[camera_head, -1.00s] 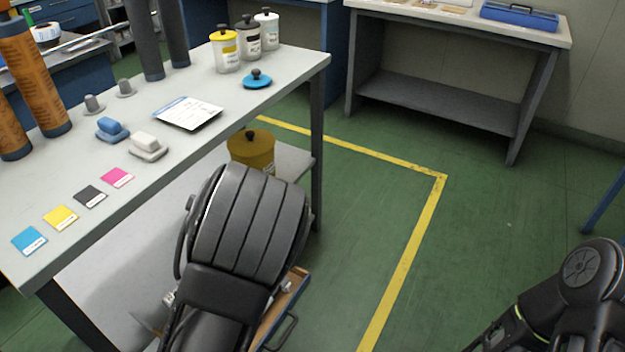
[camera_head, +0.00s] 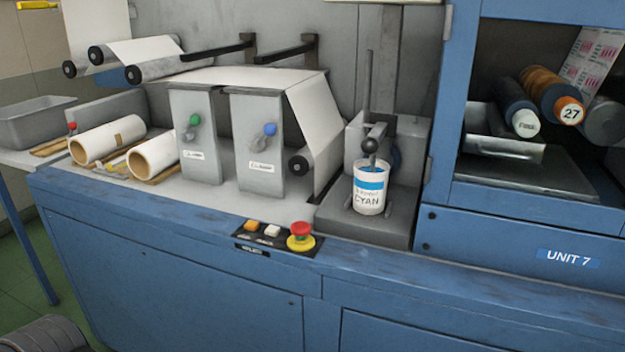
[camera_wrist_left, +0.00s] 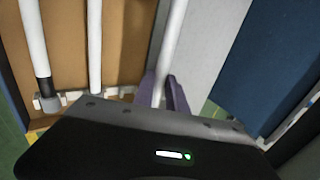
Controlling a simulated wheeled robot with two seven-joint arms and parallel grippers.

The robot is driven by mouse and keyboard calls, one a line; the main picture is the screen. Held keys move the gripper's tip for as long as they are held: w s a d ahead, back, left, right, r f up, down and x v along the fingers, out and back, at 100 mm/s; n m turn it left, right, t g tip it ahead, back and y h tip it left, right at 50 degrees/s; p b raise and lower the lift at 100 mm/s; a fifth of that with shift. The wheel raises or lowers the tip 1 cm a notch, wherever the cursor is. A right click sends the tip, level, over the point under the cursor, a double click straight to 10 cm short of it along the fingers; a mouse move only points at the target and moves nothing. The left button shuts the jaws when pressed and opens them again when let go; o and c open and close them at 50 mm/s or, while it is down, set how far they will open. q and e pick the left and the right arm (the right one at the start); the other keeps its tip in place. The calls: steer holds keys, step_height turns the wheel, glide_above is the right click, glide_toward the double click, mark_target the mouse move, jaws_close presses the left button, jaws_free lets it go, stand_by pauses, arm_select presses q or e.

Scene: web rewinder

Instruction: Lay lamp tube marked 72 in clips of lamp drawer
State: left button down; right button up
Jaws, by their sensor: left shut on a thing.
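In the left wrist view my left gripper (camera_wrist_left: 168,92) is shut on a white lamp tube (camera_wrist_left: 174,40), which runs away toward the top of the picture. No marking on it can be read. To its left is the lamp drawer (camera_wrist_left: 126,45) with a brown bottom. Two other white tubes lie over it: one with a dark band and grey end (camera_wrist_left: 35,45), and one in the middle (camera_wrist_left: 94,45). White clips (camera_wrist_left: 75,101) show near their close ends. Whether the held tube touches any clip cannot be told. My right gripper is not in view.
A grey edge (camera_wrist_left: 206,50) and a blue panel (camera_wrist_left: 272,60) stand right of the held tube. The head view shows the blue machine (camera_head: 180,265) with paper rolls (camera_head: 108,140), a cyan can (camera_head: 369,187) and a red stop button (camera_head: 300,230). Green floor (camera_head: 25,260) is at left.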

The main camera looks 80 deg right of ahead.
arm_select(q)
steer(key=shift+w, duration=0.1)
steer(key=w+d+r+n+g, duration=0.1)
steer(key=w+d+r, duration=0.2)
steer(key=d+r, duration=0.5)
steer(key=w+d+r+n+g, duration=0.1)
steer(key=w+d+r+n, duration=0.1)
steer(key=d+r, duration=0.7)
steer(key=shift+w, duration=0.85)
